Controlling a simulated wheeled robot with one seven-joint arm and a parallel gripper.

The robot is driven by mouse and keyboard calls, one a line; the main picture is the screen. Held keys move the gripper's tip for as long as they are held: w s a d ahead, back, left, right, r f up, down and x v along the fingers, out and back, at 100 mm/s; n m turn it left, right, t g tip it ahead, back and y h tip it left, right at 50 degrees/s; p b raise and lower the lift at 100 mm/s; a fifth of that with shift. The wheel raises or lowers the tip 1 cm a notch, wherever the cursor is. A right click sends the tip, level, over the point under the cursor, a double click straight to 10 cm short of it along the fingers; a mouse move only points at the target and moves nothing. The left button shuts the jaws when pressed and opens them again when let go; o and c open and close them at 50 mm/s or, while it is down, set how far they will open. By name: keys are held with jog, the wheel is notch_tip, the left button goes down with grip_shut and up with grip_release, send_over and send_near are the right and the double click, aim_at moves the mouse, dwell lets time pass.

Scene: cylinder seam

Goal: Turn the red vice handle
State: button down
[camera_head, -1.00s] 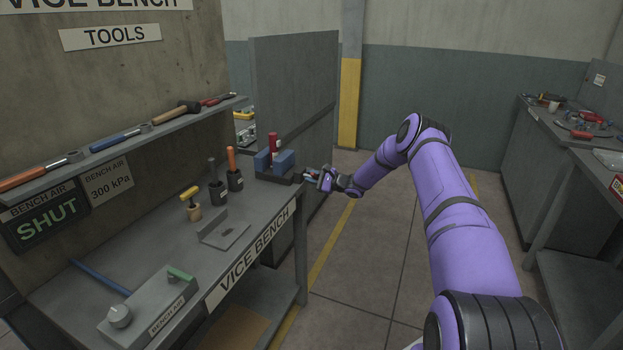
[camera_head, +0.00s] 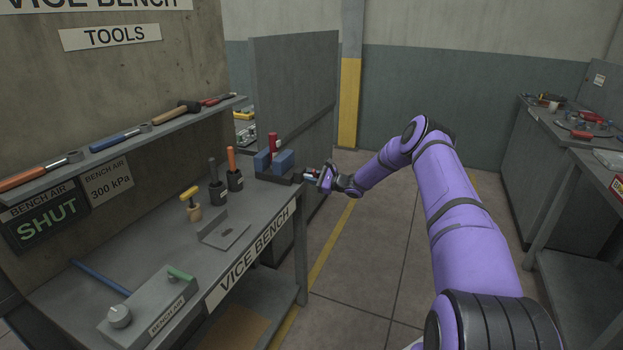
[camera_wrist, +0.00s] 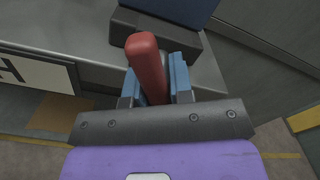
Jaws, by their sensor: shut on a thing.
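The blue-and-dark vice (camera_head: 283,162) stands at the far right corner of the bench, with a red cylinder (camera_head: 273,142) upright between its jaws. My gripper (camera_head: 313,174) is at the vice's right side, just past the bench edge. In the wrist view the red handle (camera_wrist: 147,58) lies between the two blue finger pads of my gripper (camera_wrist: 156,84), which is shut on it. The handle's rounded end sticks out beyond the fingers towards the vice body (camera_wrist: 165,32). Its lower part is hidden by the gripper.
The vice bench (camera_head: 205,262) also carries tool holders (camera_head: 217,192), a bench air box (camera_head: 150,308) and a blue rod (camera_head: 101,277). A grey partition (camera_head: 293,85) stands behind the vice. A second bench (camera_head: 600,165) is at the right. The floor between is clear.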

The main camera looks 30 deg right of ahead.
jog(key=c, duration=1.1)
grip_release()
jog(key=v, duration=1)
jog(key=shift+s+d, duration=0.3)
